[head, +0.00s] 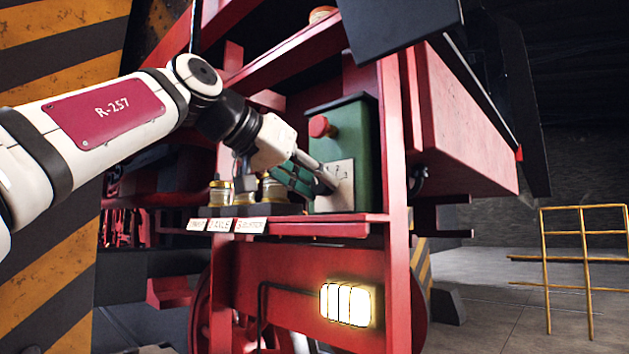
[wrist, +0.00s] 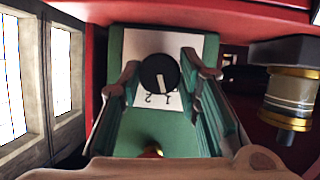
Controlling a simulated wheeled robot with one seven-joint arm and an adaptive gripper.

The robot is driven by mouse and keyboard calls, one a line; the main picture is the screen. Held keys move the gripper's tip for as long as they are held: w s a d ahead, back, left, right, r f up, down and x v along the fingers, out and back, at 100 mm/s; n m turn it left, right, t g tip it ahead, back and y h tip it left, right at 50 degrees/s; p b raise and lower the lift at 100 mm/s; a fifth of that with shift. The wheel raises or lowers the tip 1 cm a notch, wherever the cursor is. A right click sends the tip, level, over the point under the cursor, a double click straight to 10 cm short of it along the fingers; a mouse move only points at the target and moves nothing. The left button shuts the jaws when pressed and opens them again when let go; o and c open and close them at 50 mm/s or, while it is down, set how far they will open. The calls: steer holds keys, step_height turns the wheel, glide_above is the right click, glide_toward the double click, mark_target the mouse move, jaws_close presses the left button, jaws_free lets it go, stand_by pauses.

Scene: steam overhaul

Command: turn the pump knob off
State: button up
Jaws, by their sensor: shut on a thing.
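The pump knob (wrist: 160,72) is a round black dial with a white pointer mark, on a pale plate (wrist: 186,42) fixed to a green box. In the wrist view, the mark is on the side facing the printed numerals, near 1 and 2. My gripper (wrist: 163,76) has one finger on each side of the knob and is shut on it. In the head view, my gripper (head: 327,182) reaches the pale plate (head: 342,178) on the green box (head: 359,140); its fingers hide the knob there. A red button (head: 320,127) sits higher on the box.
Brass-capped jars (head: 273,189) stand on the red shelf (head: 340,228) left of the box, close to my gripper; one jar (wrist: 290,95) shows at right in the wrist view. A red post (head: 396,150) stands right of the box. A lamp (head: 345,305) glows below.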

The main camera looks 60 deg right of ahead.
steer(key=n+g, duration=0.1)
steer(key=n, duration=0.1)
steer(key=shift+w+f+n+g, duration=0.1)
steer(key=shift+w+n+g, duration=0.05)
steer(key=shift+n+g, duration=0.2)
steer(key=shift+n+g+b, duration=0.5)
steer(key=shift+n+g, duration=0.45)
steer(key=shift+n, duration=0.4)
steer(key=o, duration=1.1)
steer(key=shift+o, duration=0.2)
steer(key=shift+w, duration=0.1)
steer(key=v, duration=1.2)
